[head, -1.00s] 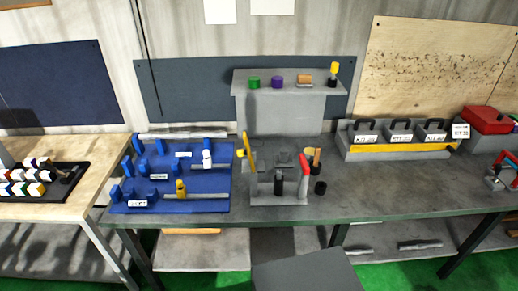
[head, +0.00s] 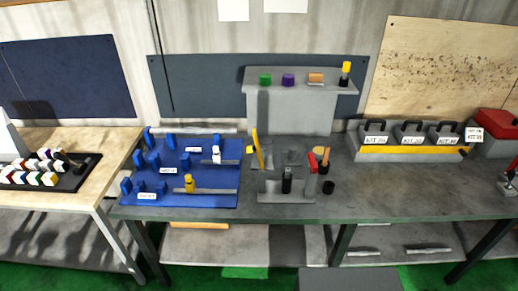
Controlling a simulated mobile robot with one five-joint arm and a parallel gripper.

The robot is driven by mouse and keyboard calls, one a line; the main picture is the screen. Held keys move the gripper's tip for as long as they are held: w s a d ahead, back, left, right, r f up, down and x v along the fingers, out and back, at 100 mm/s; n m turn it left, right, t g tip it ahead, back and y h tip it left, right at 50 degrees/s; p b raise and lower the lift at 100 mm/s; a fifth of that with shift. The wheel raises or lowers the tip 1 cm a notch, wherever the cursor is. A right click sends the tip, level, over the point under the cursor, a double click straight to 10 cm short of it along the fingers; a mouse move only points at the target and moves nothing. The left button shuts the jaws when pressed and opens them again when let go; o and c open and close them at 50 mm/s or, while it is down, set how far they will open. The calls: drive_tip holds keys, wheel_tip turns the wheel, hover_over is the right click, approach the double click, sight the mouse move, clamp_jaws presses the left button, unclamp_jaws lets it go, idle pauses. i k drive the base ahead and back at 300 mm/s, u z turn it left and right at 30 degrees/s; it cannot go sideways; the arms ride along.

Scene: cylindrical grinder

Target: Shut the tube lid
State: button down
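A grey fixture (head: 285,197) stands on the dark workbench in the head view. A thin yellow plate (head: 257,148) stands nearly upright at its left side, tilted slightly; it looks like a raised lid, but I cannot tell for certain that it is the tube lid. No tube is clear at this size. My gripper is not in view.
A blue board (head: 215,200) with blue blocks lies left of the fixture. A grey shelf (head: 300,84) behind it holds small coloured parts. Grey boxes (head: 411,140) stand to the right. A small black cylinder (head: 328,187) stands close by. Bench between fixture and boxes is mostly clear.

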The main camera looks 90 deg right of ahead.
sight(250, 149)
drive_tip(key=z, duration=0.3)
drive_tip(key=i, duration=1)
drive_tip(key=z, duration=0.05)
